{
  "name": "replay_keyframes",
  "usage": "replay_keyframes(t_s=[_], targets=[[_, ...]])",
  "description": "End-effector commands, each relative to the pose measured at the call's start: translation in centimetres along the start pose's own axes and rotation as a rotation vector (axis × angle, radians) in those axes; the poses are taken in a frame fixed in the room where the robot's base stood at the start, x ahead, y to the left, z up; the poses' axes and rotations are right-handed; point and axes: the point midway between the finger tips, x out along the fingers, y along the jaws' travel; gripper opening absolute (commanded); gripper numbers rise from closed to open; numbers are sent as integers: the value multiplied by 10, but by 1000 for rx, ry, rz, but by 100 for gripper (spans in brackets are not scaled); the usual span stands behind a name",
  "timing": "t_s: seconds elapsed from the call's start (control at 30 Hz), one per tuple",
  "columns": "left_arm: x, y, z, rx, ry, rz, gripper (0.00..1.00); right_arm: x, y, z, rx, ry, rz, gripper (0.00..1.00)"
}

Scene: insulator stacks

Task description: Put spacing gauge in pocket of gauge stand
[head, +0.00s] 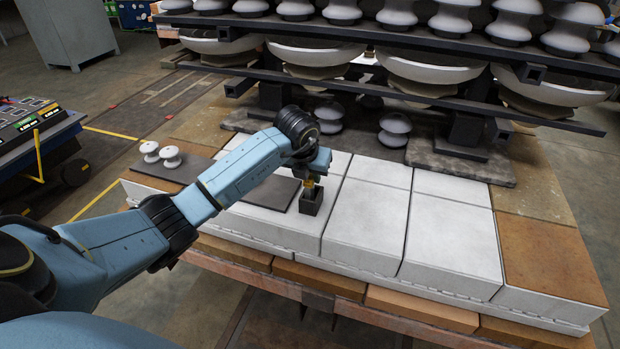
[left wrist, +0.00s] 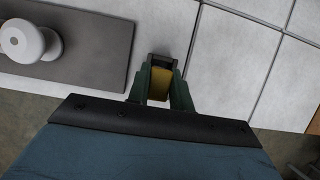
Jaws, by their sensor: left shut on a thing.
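The gauge stand (head: 311,203) is a small dark open-topped box standing on the white blocks, just right of a dark grey mat. My left gripper (head: 312,180) points down directly over it. It is shut on the spacing gauge (head: 309,185), a small yellow piece mostly hidden by the fingers. In the left wrist view the gauge (left wrist: 160,83) shows yellow between the two green fingers (left wrist: 160,92), with the stand's dark rim (left wrist: 162,59) beyond it. The gauge's lower end is at the stand's opening; how deep it sits inside I cannot tell. My right gripper is not in view.
Behind, metal racks (head: 400,48) hold several insulators. White blocks (head: 366,218) to the right are clear.

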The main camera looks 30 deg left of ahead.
Motion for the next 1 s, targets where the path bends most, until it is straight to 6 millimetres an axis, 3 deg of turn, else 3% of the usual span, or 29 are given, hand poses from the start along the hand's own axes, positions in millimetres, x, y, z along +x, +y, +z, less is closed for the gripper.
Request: replay_keyframes(t_s=[0.23, 0.27, 0.4, 0.73, 1.0], targets=[[4, 0, -2, 1, -1, 0, 0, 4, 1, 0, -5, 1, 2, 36], [4, 0, -2, 1, -1, 0, 24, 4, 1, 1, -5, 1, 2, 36], [4, 0, -2, 1, 0, 0, 42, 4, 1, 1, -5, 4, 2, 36], [2, 0, -1, 1, -1, -1, 43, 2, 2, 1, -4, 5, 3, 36], [-25, 0, 1, 1, 0, 2, 43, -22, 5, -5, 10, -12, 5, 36]])
